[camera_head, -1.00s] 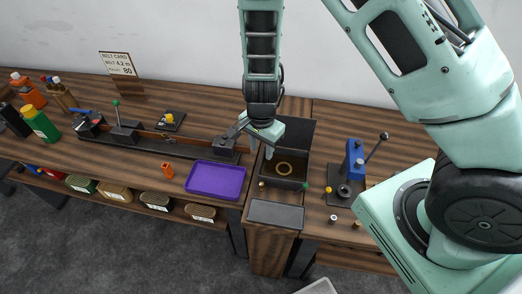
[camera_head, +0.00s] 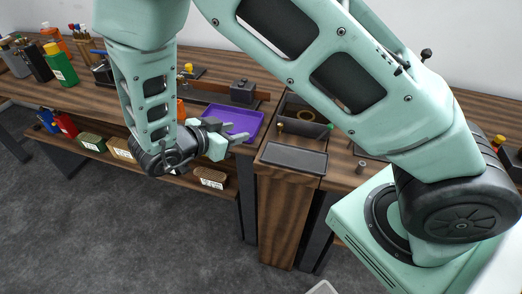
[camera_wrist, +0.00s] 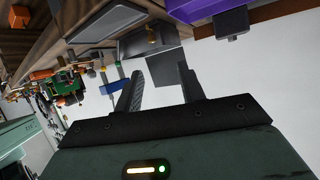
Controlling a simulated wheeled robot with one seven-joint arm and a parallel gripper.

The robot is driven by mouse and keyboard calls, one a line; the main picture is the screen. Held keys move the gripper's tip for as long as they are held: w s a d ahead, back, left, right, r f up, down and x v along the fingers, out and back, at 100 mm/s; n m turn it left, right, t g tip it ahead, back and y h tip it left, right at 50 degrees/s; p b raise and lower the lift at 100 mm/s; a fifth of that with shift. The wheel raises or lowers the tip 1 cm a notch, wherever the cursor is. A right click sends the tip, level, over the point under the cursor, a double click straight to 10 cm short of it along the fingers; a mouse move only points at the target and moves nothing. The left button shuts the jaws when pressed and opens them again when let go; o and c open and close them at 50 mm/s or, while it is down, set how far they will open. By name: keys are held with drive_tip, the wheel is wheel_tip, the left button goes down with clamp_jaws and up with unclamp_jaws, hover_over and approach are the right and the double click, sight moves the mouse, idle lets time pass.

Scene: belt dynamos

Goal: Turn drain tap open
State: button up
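A dark square basin (camera_head: 318,112) with a tan ring (camera_head: 306,115) inside stands on the bench right of centre. A small brass fitting (camera_head: 280,127) is at its front left, and a green knob (camera_head: 330,126) is at its front right, partly behind my arm. I cannot tell for certain which is the drain tap, or how it is turned. My gripper (camera_head: 237,131) is open and empty, left of the basin and in front of the purple tray. In the wrist view, its fingers (camera_wrist: 160,76) are apart with nothing between them; a brass fitting (camera_wrist: 152,36) shows beyond.
The purple tray (camera_head: 243,118) lies on the bench behind my gripper. A grey flat panel (camera_head: 294,158) sits in front of the basin. Bottles, such as a green one (camera_head: 62,68), stand at the far left. A shelf below holds several labelled containers (camera_head: 211,178). The floor in front is clear.

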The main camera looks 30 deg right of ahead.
drive_tip(key=s, duration=0.2)
drive_tip(key=p, duration=0.3)
approach(278, 126)
drive_tip(key=shift+h, duration=0.4)
drive_tip(key=x, duration=0.8)
drive_tip(key=shift+f, duration=0.25)
